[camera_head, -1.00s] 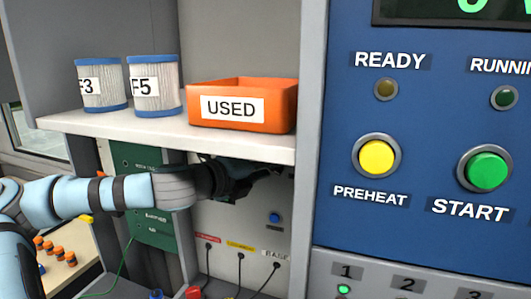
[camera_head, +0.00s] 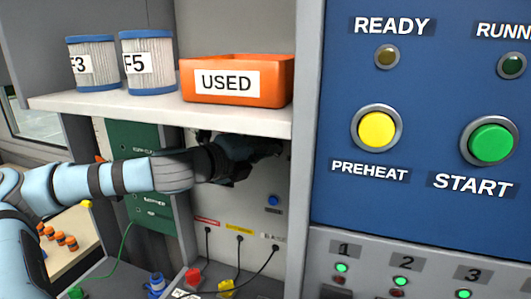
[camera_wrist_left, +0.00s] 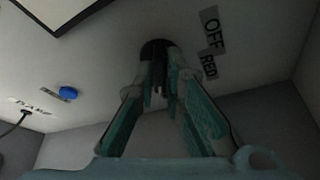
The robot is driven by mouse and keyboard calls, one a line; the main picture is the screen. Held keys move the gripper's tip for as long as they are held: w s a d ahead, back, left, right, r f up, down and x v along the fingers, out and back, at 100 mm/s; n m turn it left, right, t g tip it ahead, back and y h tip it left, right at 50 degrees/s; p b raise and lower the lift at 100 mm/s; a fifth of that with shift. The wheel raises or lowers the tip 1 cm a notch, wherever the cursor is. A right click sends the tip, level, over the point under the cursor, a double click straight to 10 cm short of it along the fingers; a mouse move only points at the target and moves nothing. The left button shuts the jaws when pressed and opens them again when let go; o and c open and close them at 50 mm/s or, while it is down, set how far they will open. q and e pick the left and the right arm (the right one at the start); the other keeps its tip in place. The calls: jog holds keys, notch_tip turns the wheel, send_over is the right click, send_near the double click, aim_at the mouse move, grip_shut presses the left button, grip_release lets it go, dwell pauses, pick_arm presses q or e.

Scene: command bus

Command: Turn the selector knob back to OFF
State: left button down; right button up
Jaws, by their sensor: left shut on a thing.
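The selector knob (camera_wrist_left: 157,46) is a dark round knob on a pale panel, in the upper middle of the left wrist view. The label OFF (camera_wrist_left: 211,32) is to its right, with the label RED (camera_wrist_left: 209,64) beside it. My left gripper (camera_wrist_left: 160,85) is shut on the knob, its two fingers reaching up to it. Its fingers hide part of the knob, and I cannot tell which way the knob points. In the head view my left gripper (camera_head: 262,148) is under the white shelf, against the panel, and the knob is hidden there. My right gripper is not in view.
The shelf (camera_head: 170,112) above my arm holds an orange USED bin (camera_head: 270,80) and two filters. A blue button (camera_head: 273,201) and several cables are below the gripper. The blue control panel (camera_head: 430,125) is to the right.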

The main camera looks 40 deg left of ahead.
pick_arm(q)
jog(key=shift+w+d+f+n+t+y+b, duration=0.2)
jog(key=shift+n+t+y+b, duration=1.3)
jog(key=shift+n, duration=2.95)
jog(key=shift+s+d+f+n+t+y+b, duration=0.25)
jog(key=shift+n+y+b, duration=0.7)
jog(key=shift+n+b, duration=2.5)
jog(key=shift+w+a+f+n+t+y+b, duration=0.25)
jog(key=shift+n+t+y+b, duration=0.8)
jog(key=shift+n, duration=4.45)
jog(key=shift+s+d, duration=0.1)
jog(key=shift+d, duration=0.05)
jog(key=shift+n+g+y, duration=0.3)
jog(key=shift+y, duration=0.1)
jog(key=c, duration=1.7)
grip_release()
jog(key=shift+r, duration=0.1)
